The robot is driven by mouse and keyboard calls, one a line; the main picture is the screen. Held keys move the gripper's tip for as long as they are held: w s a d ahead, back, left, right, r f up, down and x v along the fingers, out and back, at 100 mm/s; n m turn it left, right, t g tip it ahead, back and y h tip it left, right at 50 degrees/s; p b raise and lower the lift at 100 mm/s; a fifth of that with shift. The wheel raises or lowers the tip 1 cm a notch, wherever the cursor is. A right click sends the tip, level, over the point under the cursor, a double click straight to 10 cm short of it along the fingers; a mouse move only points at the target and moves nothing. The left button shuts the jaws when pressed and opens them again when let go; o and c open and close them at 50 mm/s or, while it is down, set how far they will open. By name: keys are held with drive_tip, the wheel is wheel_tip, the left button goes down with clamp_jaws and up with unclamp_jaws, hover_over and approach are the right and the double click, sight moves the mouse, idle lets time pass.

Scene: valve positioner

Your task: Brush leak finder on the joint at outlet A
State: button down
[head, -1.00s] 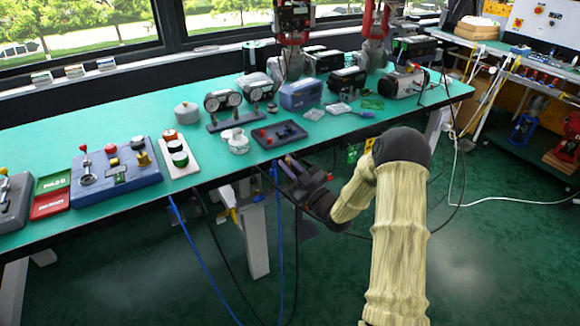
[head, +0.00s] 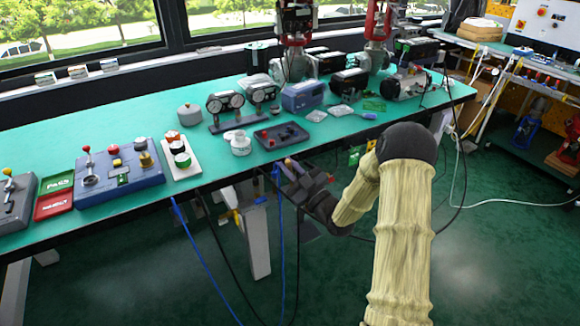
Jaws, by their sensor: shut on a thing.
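My gripper (head: 283,170) is low at the bench's front edge, just in front of the dark tray. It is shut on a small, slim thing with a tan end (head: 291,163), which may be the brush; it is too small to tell. A white pot (head: 239,142) with a round opening stands left of the tray. A blue-grey box (head: 302,96) and a dark actuator-like unit (head: 348,84) stand farther back. I cannot make out any outlet label, so I cannot tell which joint is outlet A.
The dark tray (head: 281,135) holds small red parts. Twin gauges (head: 225,108) stand behind the white pot. A blue panel with knobs (head: 120,175) and green and red trays (head: 56,197) lie left. Cables hang below the green bench (head: 120,120). Its back left is clear.

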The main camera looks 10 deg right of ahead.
sight(287, 166)
drive_tip(key=shift+s+a+r, duration=0.2)
drive_tip(key=shift+s+r, duration=0.3)
drive_tip(key=shift+s, duration=0.1)
drive_tip(key=shift+s+a+r, duration=0.2)
drive_tip(key=shift+s+r, duration=0.3)
drive_tip(key=shift+s, duration=0.05)
